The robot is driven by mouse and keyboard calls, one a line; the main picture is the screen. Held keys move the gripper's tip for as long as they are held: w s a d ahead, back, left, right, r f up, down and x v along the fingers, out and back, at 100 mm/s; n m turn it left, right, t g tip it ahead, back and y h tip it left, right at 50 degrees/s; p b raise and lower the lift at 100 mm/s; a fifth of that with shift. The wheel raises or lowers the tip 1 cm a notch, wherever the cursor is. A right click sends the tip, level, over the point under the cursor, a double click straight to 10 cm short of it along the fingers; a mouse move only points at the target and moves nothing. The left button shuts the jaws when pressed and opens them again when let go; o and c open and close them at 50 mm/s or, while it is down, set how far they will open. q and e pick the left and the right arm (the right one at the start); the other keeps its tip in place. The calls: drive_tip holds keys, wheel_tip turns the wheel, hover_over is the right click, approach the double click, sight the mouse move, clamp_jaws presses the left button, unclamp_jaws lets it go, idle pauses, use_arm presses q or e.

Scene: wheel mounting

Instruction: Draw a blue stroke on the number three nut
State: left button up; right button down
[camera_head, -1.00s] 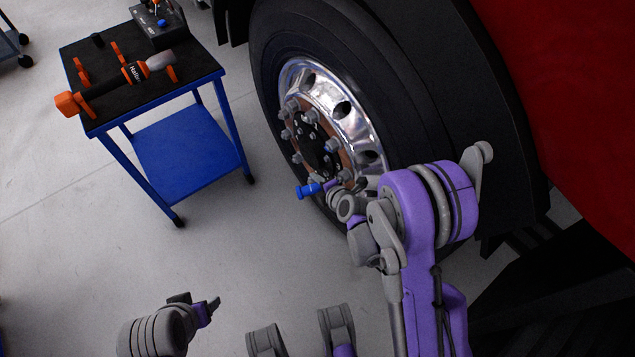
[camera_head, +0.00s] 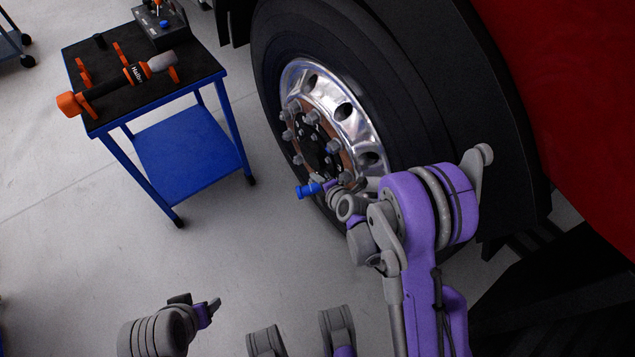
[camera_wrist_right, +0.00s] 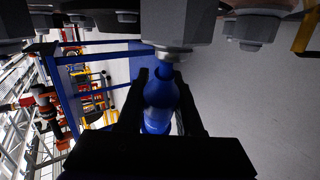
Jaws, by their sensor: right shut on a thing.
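The large truck wheel (camera_head: 372,122) has a shiny rim and several grey nuts around its hub (camera_head: 316,148). I cannot make out any numbers on the nuts. My right gripper (camera_head: 329,186) is at the lower part of the hub, shut on a blue marker (camera_head: 308,190). In the right wrist view the marker (camera_wrist_right: 160,108) stands between both fingers, its tip close against a large grey nut (camera_wrist_right: 178,28). Whether the tip touches is unclear, and no blue stroke shows. My left gripper (camera_head: 209,307) is low at the left, away from the wheel; its opening is unclear.
A red truck body (camera_head: 575,110) is at the right. The grey floor between cart and wheel is clear.

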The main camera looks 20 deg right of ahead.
sight(304, 195)
drive_tip(key=shift+s, duration=0.1)
idle(0.3)
drive_tip(key=shift+s+a+b, duration=0.25)
drive_tip(key=shift+s+a, duration=0.1)
drive_tip(key=shift+a, duration=0.6)
drive_tip(key=shift+s+a+b, duration=0.2)
drive_tip(key=shift+s+a, duration=0.1)
drive_tip(key=shift+a, duration=0.6)
drive_tip(key=shift+s+a+b, duration=0.25)
drive_tip(key=shift+s+a, duration=0.1)
drive_tip(key=shift+a, duration=0.6)
drive_tip(key=shift+d+r, duration=0.1)
